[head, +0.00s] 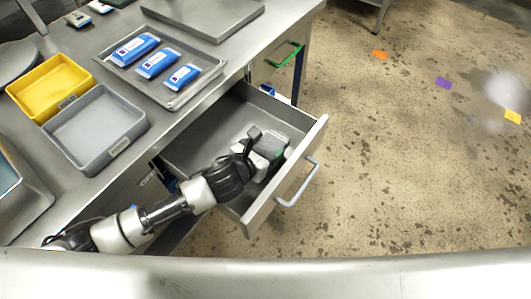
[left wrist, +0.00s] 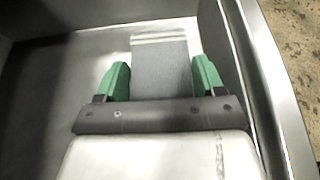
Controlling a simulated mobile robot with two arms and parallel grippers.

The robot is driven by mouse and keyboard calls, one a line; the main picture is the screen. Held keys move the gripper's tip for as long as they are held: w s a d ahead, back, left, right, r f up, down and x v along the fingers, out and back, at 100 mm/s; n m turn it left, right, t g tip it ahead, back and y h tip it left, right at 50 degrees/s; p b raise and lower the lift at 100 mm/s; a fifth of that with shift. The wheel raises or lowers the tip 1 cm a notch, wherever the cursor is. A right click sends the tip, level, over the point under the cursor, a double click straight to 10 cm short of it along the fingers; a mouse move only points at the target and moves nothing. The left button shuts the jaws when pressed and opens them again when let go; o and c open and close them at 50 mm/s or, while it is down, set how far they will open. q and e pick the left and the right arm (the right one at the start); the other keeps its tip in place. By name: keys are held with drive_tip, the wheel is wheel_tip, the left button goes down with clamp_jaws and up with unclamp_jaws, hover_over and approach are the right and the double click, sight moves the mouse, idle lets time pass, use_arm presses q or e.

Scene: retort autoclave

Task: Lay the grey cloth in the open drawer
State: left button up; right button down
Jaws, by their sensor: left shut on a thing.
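The open drawer (head: 211,119) is pulled out from under the steel bench. My left gripper (head: 271,150) is down inside it, toward the front panel. In the left wrist view the green fingertips of my left gripper (left wrist: 161,76) are on either side of the grey cloth (left wrist: 160,60), shut on it. The cloth is a flat grey strip with pale stripes at its far end. It lies low over the floor of the drawer (left wrist: 70,75); I cannot tell whether it touches. In the head view my arm and gripper mostly hide the cloth. My right gripper is not in view.
On the bench are a tray (head: 181,95) with blue-and-white packs, a yellow bin (head: 50,86) and a grey bin (head: 97,127). The drawer's front panel (head: 291,177) and handle (head: 299,184) stick out over the open floor. The rest of the drawer looks empty.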

use_arm(q)
drive_tip(key=shift+r, duration=0.1)
drive_tip(key=shift+f, duration=0.6)
drive_tip(key=o, duration=1)
drive_tip(key=shift+r, duration=0.25)
drive_tip(key=s+a+r+p, duration=0.1)
drive_tip(key=s+r+p, duration=0.1)
drive_tip(key=p, duration=0.1)
drive_tip(key=shift+s+a+r, duration=0.25)
drive_tip(key=shift+a+r, duration=0.05)
drive_tip(key=shift+a, duration=0.1)
drive_tip(key=p+v, duration=0.1)
drive_tip(key=v, duration=0.1)
drive_tip(key=p+v, duration=0.2)
drive_tip(key=v, duration=0.1)
drive_tip(key=p+v, duration=0.1)
drive_tip(key=v, duration=0.2)
drive_tip(key=shift+s+a+f, duration=0.25)
